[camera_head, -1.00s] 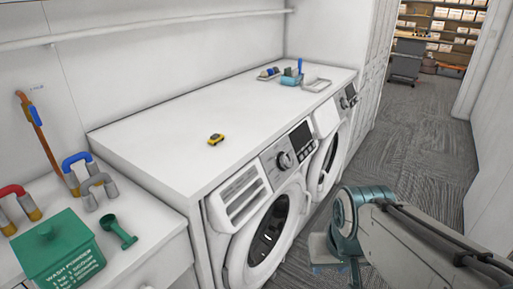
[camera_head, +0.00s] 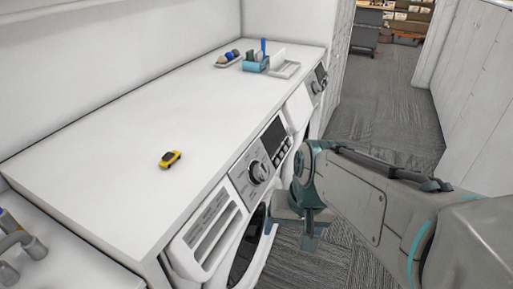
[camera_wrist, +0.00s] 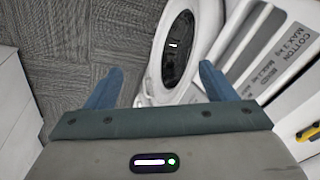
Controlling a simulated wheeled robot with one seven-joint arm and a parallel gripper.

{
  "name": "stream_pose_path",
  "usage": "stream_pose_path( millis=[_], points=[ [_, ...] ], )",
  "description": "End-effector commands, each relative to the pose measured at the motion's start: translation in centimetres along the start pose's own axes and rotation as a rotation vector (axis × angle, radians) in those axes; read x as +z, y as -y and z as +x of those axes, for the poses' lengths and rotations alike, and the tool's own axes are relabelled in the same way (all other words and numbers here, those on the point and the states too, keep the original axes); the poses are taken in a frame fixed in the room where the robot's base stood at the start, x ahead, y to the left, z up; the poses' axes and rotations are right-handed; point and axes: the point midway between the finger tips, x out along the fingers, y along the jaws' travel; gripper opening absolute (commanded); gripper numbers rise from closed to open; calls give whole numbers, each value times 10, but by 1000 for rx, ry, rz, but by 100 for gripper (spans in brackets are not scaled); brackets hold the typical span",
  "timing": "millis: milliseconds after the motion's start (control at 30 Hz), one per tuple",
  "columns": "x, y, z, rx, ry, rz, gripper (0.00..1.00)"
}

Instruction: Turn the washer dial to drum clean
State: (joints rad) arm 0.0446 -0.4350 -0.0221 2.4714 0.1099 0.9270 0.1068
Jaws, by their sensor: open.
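The near washer's dial (camera_head: 258,173) is a round dark knob with a light rim on the grey control panel (camera_head: 240,178), beside a dark display. A second machine with its own dial (camera_head: 317,87) stands farther along under the same counter. My gripper (camera_head: 304,236) hangs to the right of the washer's front, low and apart from the dial. In the wrist view its two blue fingers (camera_wrist: 157,88) are spread with nothing between them. The washer's round door (camera_wrist: 178,50) and its labelled drawer front (camera_wrist: 285,55) show beyond the fingers; the dial is not visible there.
The white countertop (camera_head: 110,165) carries a yellow toy car (camera_head: 170,159), and a teal holder (camera_head: 256,66) and white tray (camera_head: 285,69) at the far end. The carpeted aisle (camera_head: 385,100) is open behind my arm.

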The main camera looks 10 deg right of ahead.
Motion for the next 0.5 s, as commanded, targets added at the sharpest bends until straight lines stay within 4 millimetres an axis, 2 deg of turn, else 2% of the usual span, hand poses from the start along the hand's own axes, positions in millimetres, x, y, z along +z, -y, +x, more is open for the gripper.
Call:
stream_pose_path(
  millis=[33,167,267,367,500],
  points=[
    [-4,1,11,-43,47,129,77],
    [-23,10,30,-198,198,558,77],
    [-51,13,41,-334,324,913,77],
    [-87,7,49,-477,448,1250,77],
    [-138,-17,56,-674,602,1631,77]
  ],
)
